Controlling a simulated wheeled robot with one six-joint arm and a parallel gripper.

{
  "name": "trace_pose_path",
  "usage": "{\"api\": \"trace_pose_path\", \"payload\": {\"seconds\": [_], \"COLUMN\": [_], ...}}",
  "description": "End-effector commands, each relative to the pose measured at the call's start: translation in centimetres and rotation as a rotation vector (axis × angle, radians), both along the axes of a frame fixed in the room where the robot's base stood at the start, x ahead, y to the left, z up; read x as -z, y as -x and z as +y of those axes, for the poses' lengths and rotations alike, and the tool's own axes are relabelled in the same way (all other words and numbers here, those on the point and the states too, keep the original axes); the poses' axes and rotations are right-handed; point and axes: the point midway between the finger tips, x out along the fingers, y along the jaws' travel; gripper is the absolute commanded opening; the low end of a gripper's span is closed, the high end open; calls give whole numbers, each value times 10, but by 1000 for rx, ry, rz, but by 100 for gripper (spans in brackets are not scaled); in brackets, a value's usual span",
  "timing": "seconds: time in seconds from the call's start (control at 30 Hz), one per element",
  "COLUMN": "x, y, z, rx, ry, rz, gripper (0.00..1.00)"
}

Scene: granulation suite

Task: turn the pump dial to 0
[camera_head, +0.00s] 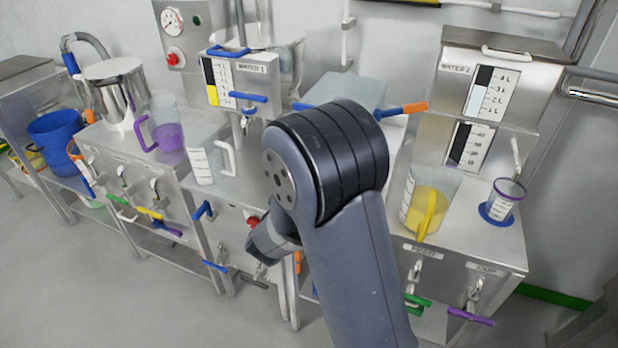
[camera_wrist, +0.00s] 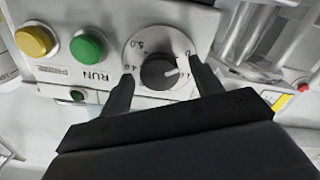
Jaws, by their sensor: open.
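The pump dial (camera_wrist: 158,74) is a round black knob on a pale round scale plate in the wrist view. A white pointer mark on the knob points to the upper right. Small numbers ring the plate, and most are too blurred to read surely. My gripper (camera_wrist: 160,70) is open, with one dark finger on each side of the knob. I cannot tell whether either finger touches it. In the head view my arm's end points down toward the front of the middle bench, and the dial does not show there.
Left of the dial are a green RUN button (camera_wrist: 88,47) and a yellow button (camera_wrist: 36,40). In the head view, a white-handled jug (camera_head: 205,165) and a yellow-filled jug (camera_head: 425,207) stand on benches either side of my arm.

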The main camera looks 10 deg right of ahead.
Motion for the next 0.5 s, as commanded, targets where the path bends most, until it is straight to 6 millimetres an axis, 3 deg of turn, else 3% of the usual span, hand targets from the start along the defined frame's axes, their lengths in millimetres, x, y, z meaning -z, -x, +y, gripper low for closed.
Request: {"api": "trace_pose_path", "payload": {"seconds": [0.17, 0.5], "x": [0, 0], "y": [15, 66], "z": [13, 49], "rx": [-5, -4], "ry": [-1, 0], "rz": [0, 0], "gripper": [61, 61]}}
